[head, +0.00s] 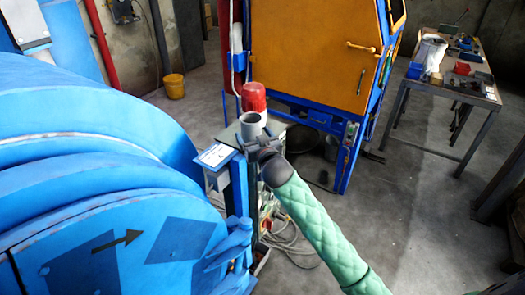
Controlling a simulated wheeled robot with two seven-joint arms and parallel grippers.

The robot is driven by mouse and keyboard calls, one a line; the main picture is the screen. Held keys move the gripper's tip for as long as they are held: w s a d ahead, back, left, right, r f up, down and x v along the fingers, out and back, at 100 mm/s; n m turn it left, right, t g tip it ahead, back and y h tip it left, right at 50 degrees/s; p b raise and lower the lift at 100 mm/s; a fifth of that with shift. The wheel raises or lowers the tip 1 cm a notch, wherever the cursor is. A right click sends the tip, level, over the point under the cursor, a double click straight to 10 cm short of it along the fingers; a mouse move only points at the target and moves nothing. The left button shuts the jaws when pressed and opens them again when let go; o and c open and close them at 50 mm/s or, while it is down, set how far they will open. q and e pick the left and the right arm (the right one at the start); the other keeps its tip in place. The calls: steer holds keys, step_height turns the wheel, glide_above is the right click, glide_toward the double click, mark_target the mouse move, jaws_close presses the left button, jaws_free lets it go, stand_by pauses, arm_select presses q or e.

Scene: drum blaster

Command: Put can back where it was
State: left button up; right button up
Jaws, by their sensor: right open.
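The gripper hides part of the ledge. My left gripper is out of view.
A large blue drum machine (90,170) fills the left. An orange and blue cabinet (315,50) stands behind. A workbench (455,85) with tools is at the back right. Loose cables (290,240) lie below the ledge. The floor (425,220) at right is clear.

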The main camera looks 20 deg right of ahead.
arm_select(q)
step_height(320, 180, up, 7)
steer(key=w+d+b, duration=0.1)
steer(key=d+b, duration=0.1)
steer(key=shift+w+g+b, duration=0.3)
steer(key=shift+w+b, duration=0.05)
arm_select(e)
steer(key=s, duration=0.9)
steer(key=shift+s+d, duration=0.2)
steer(key=shift+s, duration=0.05)
